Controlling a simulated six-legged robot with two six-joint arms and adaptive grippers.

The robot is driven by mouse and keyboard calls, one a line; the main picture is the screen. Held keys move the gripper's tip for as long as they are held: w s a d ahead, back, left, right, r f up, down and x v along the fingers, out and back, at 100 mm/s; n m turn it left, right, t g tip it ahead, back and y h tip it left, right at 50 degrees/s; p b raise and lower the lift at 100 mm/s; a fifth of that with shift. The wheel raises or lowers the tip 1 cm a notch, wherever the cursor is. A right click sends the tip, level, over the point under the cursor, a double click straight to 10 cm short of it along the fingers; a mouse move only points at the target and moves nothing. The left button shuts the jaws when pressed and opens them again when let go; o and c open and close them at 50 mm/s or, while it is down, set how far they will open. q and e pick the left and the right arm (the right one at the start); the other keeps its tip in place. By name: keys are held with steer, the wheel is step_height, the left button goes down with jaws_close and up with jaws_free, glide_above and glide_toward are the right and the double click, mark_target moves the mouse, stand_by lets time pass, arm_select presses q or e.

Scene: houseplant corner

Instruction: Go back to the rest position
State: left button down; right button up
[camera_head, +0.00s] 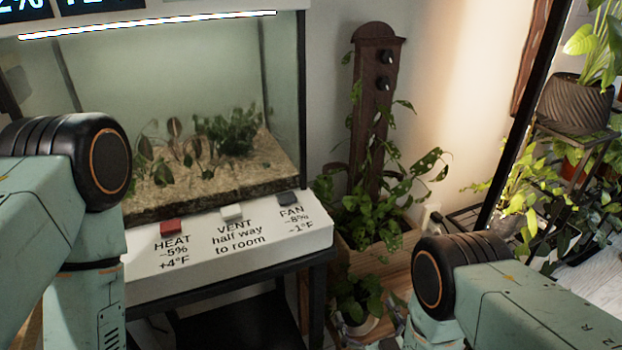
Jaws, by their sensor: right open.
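My left arm comes in from the left edge, bends at a dark round joint in front of the terrarium, and runs down out of the picture. Its gripper is out of view. My right arm comes in from the lower right and bends down at another dark round joint. Only a little of my right gripper (392,326) shows at the bottom edge, beside the small potted plant (360,301). Its jaws are open, and I see nothing held in them. Most of it is cut off or hidden by the arm.
A glass terrarium (285,100) stands behind a white panel with a red HEAT button (171,227), a white VENT button (232,212) and a dark FAN button (287,198). A brown post (374,110) with dark knobs rises among leaves. A plant shelf stands at the right.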

mark_target(356, 299)
steer(key=b+x, duration=0.1)
steer(key=x, duration=0.3)
steer(key=shift+w+f, duration=0.1)
steer(key=shift+w+a+f, duration=0.1)
steer(key=shift+w+f, duration=0.05)
steer(key=shift+w, duration=0.15)
steer(key=shift+s+r, duration=0.1)
steer(key=shift+r, duration=0.2)
steer(key=shift+f, duration=0.15)
